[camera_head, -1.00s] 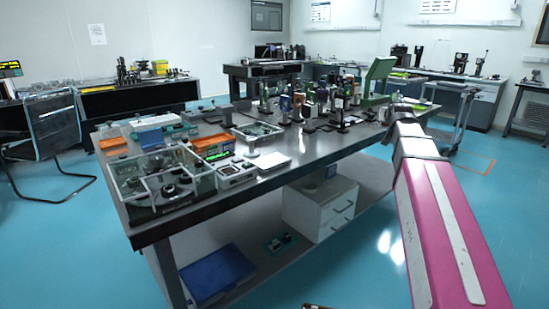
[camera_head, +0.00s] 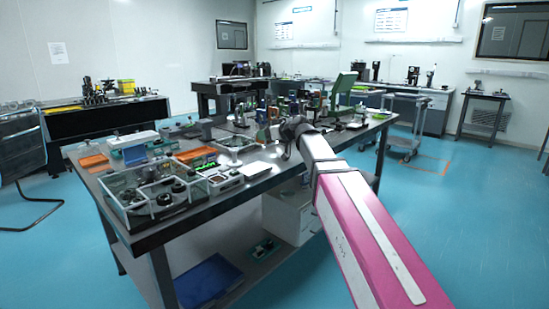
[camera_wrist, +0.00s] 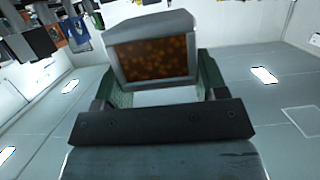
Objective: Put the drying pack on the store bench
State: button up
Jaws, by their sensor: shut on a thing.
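The drying pack (camera_wrist: 153,58), a grey-framed block with a window of orange-brown beads, is held in my gripper (camera_wrist: 160,80) in the wrist view. The dark green fingers close on its left and right sides. In the head view my pink arm reaches forward over the right edge of the large optical table. Its grey wrist end is among the table's equipment, and the gripper and pack cannot be made out there. Which bench is the store bench cannot be told; benches stand along the back wall (camera_head: 433,118) and at the left (camera_head: 75,128).
The large optical table (camera_head: 240,196) is crowded with glass-walled boxes (camera_head: 150,198), instruments and optics mounts. A trolley (camera_head: 400,142) and a small stand (camera_head: 482,117) are at the right. A chair (camera_head: 20,150) is at the left. Blue floor is clear on the right.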

jog(key=w+d+f, duration=0.1)
jog(key=w+f, duration=0.1)
jog(key=w, duration=0.1)
jog(key=w+d+f, duration=0.2)
jog(key=w, duration=0.2)
jog(key=w+d+f, duration=0.1)
jog(key=w+f, duration=0.1)
jog(key=w, duration=0.1)
jog(key=shift+w+d+f, duration=0.15)
jog(key=shift+w+f, duration=0.1)
jog(key=shift+f, duration=2.1)
jog(key=shift+f, duration=0.1)
jog(key=o, duration=1.1)
jog(key=shift+s+d, duration=0.15)
jog(key=shift+s, duration=0.05)
jog(key=v, duration=1.1)
jog(key=shift+s+d+r, duration=0.15)
jog(key=shift+d+r, duration=0.05)
jog(key=shift+r, duration=0.1)
